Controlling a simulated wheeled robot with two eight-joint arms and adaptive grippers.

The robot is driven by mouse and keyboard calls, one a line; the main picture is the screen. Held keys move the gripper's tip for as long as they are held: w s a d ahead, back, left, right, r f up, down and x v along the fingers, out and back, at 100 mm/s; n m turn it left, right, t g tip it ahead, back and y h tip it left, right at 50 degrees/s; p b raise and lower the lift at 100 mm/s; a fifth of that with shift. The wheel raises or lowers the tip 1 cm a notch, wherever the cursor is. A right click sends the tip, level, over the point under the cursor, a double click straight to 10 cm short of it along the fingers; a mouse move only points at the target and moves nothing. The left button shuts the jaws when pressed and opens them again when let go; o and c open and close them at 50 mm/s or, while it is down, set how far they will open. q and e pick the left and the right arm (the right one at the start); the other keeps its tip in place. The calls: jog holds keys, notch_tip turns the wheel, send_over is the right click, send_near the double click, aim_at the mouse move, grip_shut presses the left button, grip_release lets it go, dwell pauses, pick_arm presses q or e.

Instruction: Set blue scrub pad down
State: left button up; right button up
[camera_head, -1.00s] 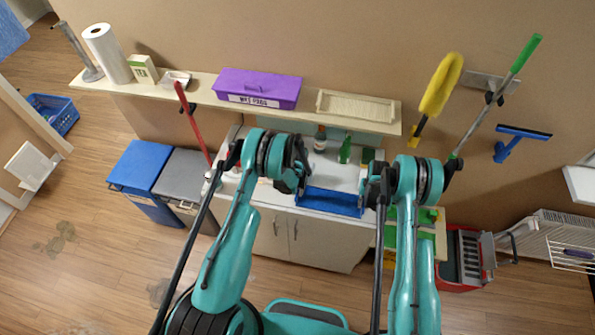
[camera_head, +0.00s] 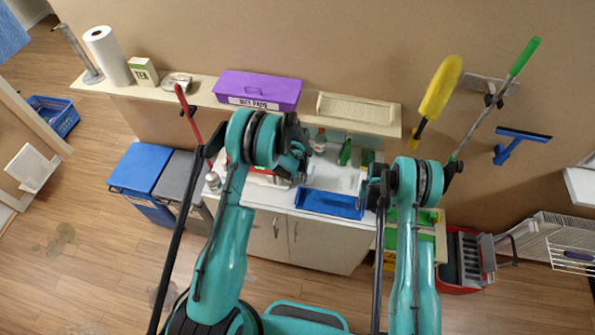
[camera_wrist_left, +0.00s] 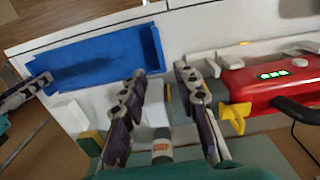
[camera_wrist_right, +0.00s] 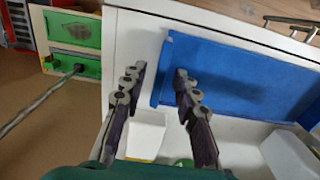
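I cannot make out a blue scrub pad separately in any view. A blue tray (camera_head: 330,204) lies on the white counter; it fills the upper left of the left wrist view (camera_wrist_left: 95,55) and the upper right of the right wrist view (camera_wrist_right: 240,75). My left gripper (camera_head: 299,163) is open and empty beside the tray, over the counter; its spread fingers show in the left wrist view (camera_wrist_left: 160,78). My right gripper (camera_head: 366,190) is open at the tray's edge, its fingers on either side of that edge in the right wrist view (camera_wrist_right: 160,75); contact is unclear.
A red device (camera_wrist_left: 275,85) stands on the counter beside my left gripper. Bottles (camera_head: 345,150) stand at the back. The shelf above holds a purple box (camera_head: 257,90) and a cream tray (camera_head: 355,107). Blue (camera_head: 140,167) and grey (camera_head: 178,175) bins stand left of the counter.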

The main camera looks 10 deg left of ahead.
jog(key=shift+r, duration=0.2)
pick_arm(q)
jog(key=shift+r, duration=0.5)
pick_arm(e)
notch_tip(320, 180, up, 12)
jog(key=shift+f, duration=0.2)
pick_arm(q)
jog(key=shift+r, duration=0.1)
